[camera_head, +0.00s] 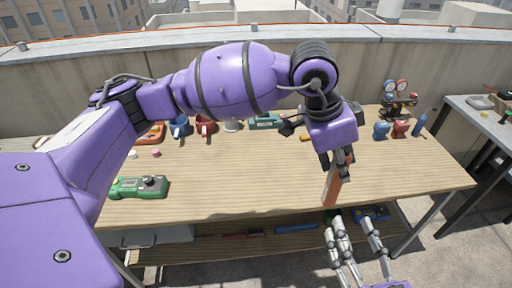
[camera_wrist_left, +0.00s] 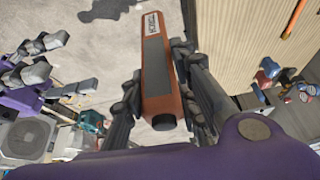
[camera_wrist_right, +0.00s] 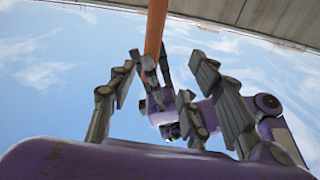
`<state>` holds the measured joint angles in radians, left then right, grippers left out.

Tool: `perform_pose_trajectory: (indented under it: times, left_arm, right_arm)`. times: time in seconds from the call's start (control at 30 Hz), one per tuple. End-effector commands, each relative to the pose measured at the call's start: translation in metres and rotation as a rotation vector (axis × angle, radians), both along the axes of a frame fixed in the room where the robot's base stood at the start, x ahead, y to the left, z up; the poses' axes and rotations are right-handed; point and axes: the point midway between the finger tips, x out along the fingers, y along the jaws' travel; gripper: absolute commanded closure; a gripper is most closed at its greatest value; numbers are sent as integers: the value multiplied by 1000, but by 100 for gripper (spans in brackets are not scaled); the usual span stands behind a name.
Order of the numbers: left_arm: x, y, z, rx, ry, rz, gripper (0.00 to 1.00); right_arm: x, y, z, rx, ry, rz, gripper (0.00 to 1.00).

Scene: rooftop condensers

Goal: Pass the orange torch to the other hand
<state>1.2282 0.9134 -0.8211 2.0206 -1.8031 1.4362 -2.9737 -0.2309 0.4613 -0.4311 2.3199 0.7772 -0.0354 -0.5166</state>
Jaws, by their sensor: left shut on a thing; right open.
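The orange torch (camera_head: 331,185) is a long orange body with a dark grey panel. It hangs tilted over the table's front edge. My left gripper (camera_head: 340,162) is shut on its upper part. In the left wrist view the torch (camera_wrist_left: 155,70) lies between the fingers of my left gripper (camera_wrist_left: 165,90). My right gripper (camera_head: 352,228) is open below the torch's lower end, apart from it as far as I can tell. In the right wrist view the torch (camera_wrist_right: 155,28) shows beyond the open fingers of my right gripper (camera_wrist_right: 165,95), with my left gripper (camera_wrist_right: 158,90) around it.
The wooden table (camera_head: 240,185) has a bare middle. A green meter (camera_head: 138,187) lies at its left front. Red and blue mugs (camera_head: 205,126) stand at the back. A gauge set (camera_head: 398,98) and small bottles (camera_head: 400,128) stand at the right. A lower shelf holds tools.

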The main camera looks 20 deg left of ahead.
Motion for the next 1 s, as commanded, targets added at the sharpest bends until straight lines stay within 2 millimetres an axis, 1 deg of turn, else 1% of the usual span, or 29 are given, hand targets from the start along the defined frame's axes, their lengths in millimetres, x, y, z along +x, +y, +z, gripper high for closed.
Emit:
perform_pose_trajectory:
  times: [0.17,0.27,0.37,0.7,0.83,1.0]
  left_arm:
    - [0,0,1,-1,-2,0,100]
    - [0,0,1,-1,-2,0,100]
    - [0,0,1,-1,-2,0,100]
    - [0,0,1,0,-1,0,100]
    - [0,0,1,0,-1,0,100]
    - [0,0,1,-1,-2,0,100]
  right_arm:
    - [6,-3,5,-20,-59,-36,55]
    - [14,1,9,-13,-66,-39,55]
    - [27,10,12,-10,-66,-38,55]
    - [80,42,21,-12,-64,-38,55]
    - [94,51,23,-13,-62,-37,55]
    - [103,56,24,-15,-61,-37,55]
